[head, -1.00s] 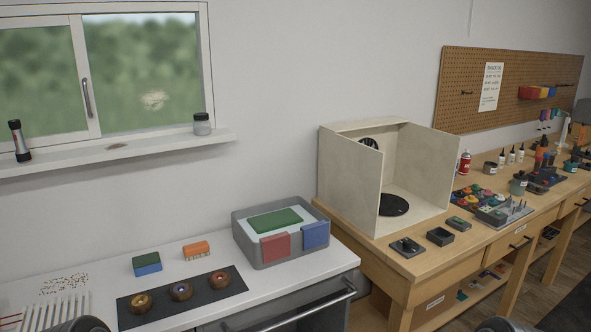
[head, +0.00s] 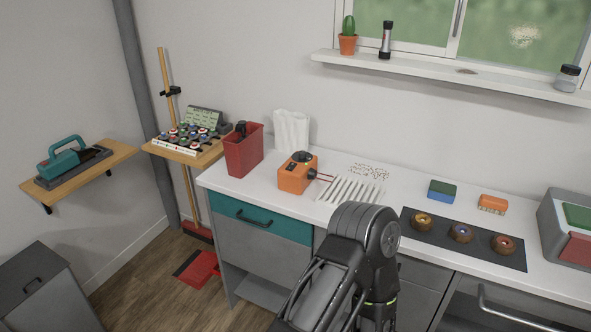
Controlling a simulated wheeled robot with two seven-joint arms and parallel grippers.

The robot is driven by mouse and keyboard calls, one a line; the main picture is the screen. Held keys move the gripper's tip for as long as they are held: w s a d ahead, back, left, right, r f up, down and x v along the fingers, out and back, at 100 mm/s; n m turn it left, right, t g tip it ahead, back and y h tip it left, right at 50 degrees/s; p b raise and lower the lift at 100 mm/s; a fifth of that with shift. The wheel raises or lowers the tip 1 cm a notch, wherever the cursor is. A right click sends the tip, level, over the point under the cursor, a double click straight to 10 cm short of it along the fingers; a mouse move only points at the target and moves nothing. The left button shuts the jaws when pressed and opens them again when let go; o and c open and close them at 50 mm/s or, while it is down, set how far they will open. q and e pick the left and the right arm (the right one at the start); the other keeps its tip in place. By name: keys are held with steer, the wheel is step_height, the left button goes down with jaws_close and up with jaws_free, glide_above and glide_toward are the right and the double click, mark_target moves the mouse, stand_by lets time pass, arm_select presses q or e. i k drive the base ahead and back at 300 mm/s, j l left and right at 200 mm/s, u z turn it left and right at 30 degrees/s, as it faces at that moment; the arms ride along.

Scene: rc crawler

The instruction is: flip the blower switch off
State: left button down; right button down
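I see nothing now that is clearly the blower switch. The pale open booth with a round black fan opening, and the small black switch-like box in front of it, are outside the present head view. One of my arms rises from the bottom middle in front of the white counter (head: 330,215). Its bent joint covers part of the counter front, and no gripper fingertips can be made out. My other arm does not show.
On the counter are a red bin (head: 244,155), an orange device (head: 297,178), a white rack (head: 352,194), and a dark mat (head: 425,239) with three round pieces. A grey tray (head: 553,225) stands at right. A teal tool (head: 62,160) sits on the left shelf. A red dustpan (head: 197,270) lies on the floor.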

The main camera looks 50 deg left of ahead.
mark_target(291, 166)
steer(key=u, duration=1.75)
